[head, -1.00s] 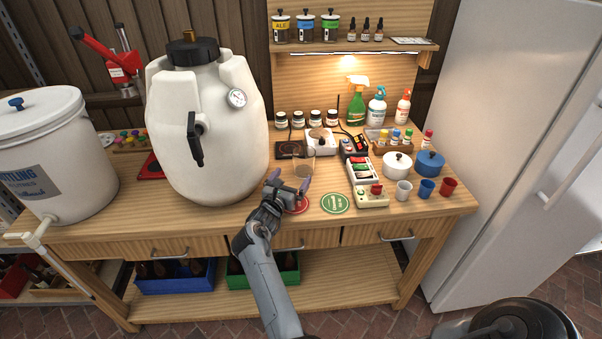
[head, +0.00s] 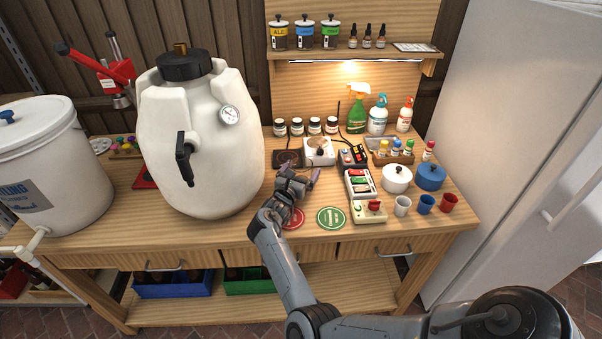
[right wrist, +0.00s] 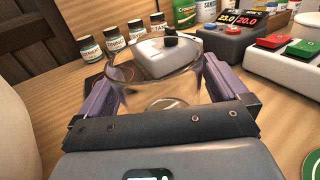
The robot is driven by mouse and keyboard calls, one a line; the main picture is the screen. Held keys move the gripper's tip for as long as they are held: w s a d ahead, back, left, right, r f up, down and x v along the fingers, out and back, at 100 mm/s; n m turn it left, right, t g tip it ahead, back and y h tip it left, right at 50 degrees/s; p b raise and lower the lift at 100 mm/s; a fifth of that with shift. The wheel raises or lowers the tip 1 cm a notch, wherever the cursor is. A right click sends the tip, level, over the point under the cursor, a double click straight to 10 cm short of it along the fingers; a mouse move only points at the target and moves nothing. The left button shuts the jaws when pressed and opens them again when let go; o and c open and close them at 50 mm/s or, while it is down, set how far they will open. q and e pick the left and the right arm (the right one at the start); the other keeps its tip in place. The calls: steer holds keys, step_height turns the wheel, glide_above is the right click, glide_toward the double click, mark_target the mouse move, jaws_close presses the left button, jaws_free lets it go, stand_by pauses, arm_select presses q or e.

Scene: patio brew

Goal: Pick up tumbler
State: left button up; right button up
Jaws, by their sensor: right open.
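The tumbler (right wrist: 158,88) is a clear, empty-looking glass. In the right wrist view it stands upright on the wooden bench top between the two purple fingers of my right gripper (right wrist: 160,98). The fingers are open on either side of it; I cannot tell whether either touches the glass. In the head view my right gripper (head: 298,177) is low over the middle of the bench and hides most or all of the tumbler. My left gripper is not in view.
A white fermenter (head: 200,140) stands left of my right gripper. Round red (head: 292,219) and green (head: 331,218) coasters lie in front.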

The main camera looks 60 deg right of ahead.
steer(key=shift+a+f, duration=0.2)
steer(key=shift+a, duration=0.15)
steer(key=shift+r, duration=0.1)
steer(key=c, duration=1.1)
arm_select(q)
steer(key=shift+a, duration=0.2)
arm_select(e)
steer(key=shift+o, duration=0.2)
steer(key=shift+d+r, duration=0.1)
